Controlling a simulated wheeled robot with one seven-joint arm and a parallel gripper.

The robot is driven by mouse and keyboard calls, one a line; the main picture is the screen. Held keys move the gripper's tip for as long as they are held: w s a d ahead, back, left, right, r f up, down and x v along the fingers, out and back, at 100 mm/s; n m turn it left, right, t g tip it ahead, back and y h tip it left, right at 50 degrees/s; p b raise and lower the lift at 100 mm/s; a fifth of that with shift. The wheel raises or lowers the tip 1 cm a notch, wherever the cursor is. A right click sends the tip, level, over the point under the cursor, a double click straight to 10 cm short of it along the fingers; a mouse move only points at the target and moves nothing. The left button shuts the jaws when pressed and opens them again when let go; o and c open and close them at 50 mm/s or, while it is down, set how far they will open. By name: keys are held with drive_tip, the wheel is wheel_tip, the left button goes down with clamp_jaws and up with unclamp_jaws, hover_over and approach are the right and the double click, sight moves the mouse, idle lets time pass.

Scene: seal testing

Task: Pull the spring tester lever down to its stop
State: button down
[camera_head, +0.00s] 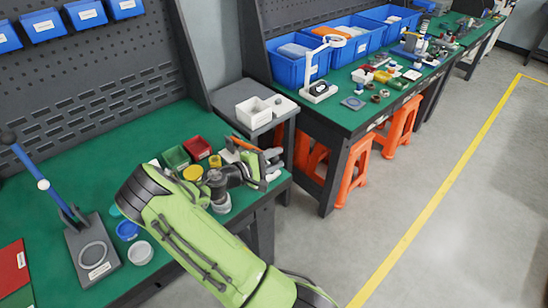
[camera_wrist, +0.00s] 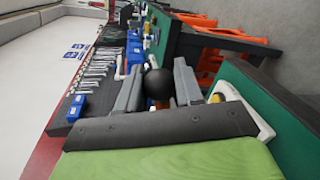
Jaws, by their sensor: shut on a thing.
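My gripper (camera_wrist: 158,90) is shut on a round black knob (camera_wrist: 158,84), which shows between its two grey fingers in the wrist view. In the head view my gripper is at the right end of the near green bench (camera_head: 115,140), and the fingers and knob are too small to make out clearly. A device with a blue lever (camera_head: 38,176), a black end knob and a grey base plate (camera_head: 80,270) stands at the left, apart from my gripper. Its lever leans up to the left.
Small green (camera_head: 176,158) and red (camera_head: 196,148) bins stand behind my arm. A blue cup (camera_head: 128,230) and clear cup (camera_head: 139,252) sit near the front edge. Beyond a gap is a second bench with blue bins (camera_head: 300,68) and orange stools (camera_head: 353,172). The floor at right is clear.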

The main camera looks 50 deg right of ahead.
drive_tip(key=shift+f, duration=0.1)
drive_tip(key=c, duration=0.8)
unclamp_jaws()
drive_tip(key=shift+o, duration=0.2)
drive_tip(key=p+v, duration=0.1)
drive_tip(key=v, duration=1.4)
drive_tip(key=shift+a, duration=0.4)
drive_tip(key=shift+w, duration=0.1)
